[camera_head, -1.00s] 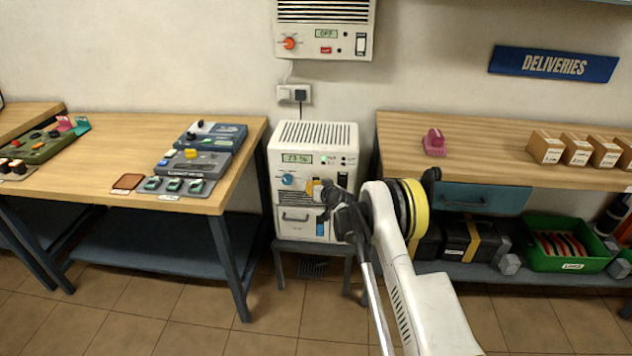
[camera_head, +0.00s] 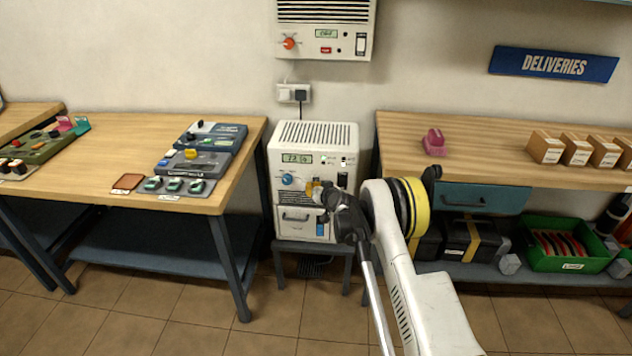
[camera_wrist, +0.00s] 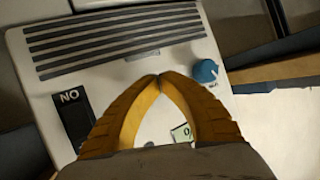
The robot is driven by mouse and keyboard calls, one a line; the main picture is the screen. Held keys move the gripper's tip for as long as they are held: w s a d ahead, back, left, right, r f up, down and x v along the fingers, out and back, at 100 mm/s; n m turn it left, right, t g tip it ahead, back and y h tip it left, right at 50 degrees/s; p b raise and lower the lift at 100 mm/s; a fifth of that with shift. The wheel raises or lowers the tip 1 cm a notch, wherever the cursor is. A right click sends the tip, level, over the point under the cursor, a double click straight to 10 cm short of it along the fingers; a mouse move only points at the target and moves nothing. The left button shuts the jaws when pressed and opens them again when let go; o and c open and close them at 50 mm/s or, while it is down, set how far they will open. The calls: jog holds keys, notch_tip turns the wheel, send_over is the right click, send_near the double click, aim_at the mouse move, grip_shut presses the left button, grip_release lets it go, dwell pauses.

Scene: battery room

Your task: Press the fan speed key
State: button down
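A white floor-type unit (camera_head: 313,140) with a small display (camera_head: 297,158), a blue knob (camera_head: 287,180) and a drawer stands on a low stool. Small marked controls (camera_head: 346,161) sit right of the display. I cannot tell which one is the fan speed key. My gripper (camera_head: 311,188) is in front of the panel, right of the knob. In the wrist view its yellow fingers (camera_wrist: 160,78) meet at the tips, with nothing between the tips. That view shows the panel upside down, with the blue knob (camera_wrist: 206,71) at right and a black switch (camera_wrist: 74,115) at left. The fingers hide part of the panel.
A wall unit (camera_head: 325,30) with an orange knob hangs above. A left workbench (camera_head: 95,170) holds control boxes. A right workbench (camera_head: 480,150) bears a pink object (camera_head: 434,142) and cartons; a green crate (camera_head: 590,262) stands below. Floor shows in front of the unit.

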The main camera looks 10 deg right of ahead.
jog(key=shift+s, duration=0.15)
jog(key=shift+s+a, duration=0.1)
jog(key=s, duration=0.2)
jog(key=s+a, duration=0.1)
jog(key=s, duration=0.1)
jog(key=shift+s+a, duration=0.2)
jog(key=shift+s, duration=0.1)
dwell(0.6)
